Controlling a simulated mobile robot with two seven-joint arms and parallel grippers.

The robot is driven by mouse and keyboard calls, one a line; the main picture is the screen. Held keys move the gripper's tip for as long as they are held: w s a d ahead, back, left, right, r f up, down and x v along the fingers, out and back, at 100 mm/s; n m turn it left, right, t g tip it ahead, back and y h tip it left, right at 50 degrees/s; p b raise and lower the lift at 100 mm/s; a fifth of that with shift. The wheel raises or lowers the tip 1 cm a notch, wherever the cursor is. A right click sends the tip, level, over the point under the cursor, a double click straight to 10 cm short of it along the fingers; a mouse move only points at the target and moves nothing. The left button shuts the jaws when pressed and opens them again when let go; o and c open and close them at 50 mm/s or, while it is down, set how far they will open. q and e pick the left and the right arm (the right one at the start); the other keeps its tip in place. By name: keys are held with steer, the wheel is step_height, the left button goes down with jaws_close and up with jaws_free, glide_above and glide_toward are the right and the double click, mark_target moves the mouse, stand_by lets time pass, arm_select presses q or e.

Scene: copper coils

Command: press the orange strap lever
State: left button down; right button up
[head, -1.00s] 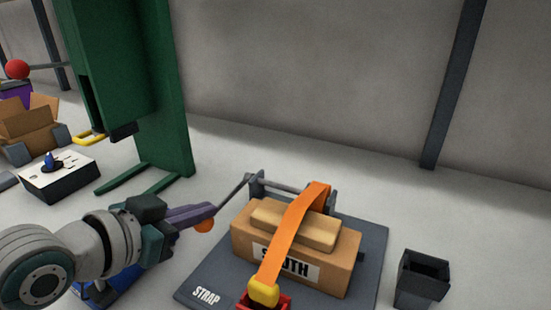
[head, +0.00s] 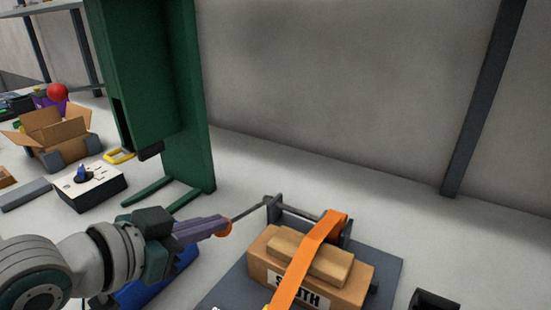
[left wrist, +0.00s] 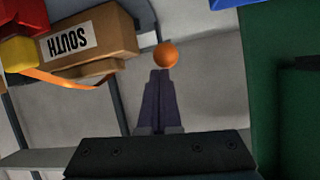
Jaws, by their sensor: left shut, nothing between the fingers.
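The orange strap lever is a thin dark rod ending in an orange ball knob (head: 225,229). It slants up to the strap frame (head: 307,216) behind the box. My left gripper (head: 216,225) is shut and empty, with its purple fingertips at the knob. In the left wrist view the knob (left wrist: 166,55) sits just beyond the closed fingertips (left wrist: 160,73) and hides part of what is behind it. I cannot tell whether they touch. The cardboard box (head: 262,268) marked SOUTH has an orange strap (head: 308,260) over it. My right gripper is not in view.
The box stands on a dark base plate (head: 384,262). A dark bin (head: 434,300) is at the lower right. A green upright (head: 182,100) stands behind my arm, with a white control box (head: 92,190) and an open carton (head: 60,135) to its left.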

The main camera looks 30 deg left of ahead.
arm_select(q)
steer(key=v, duration=0.5)
steer(key=shift+s+a+f, duration=0.1)
steer(key=shift+s+f, duration=0.1)
steer(key=shift+s, duration=0.3)
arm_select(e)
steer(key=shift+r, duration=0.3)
arm_select(q)
steer(key=shift+r+p, duration=0.1)
steer(key=shift+p, duration=0.3)
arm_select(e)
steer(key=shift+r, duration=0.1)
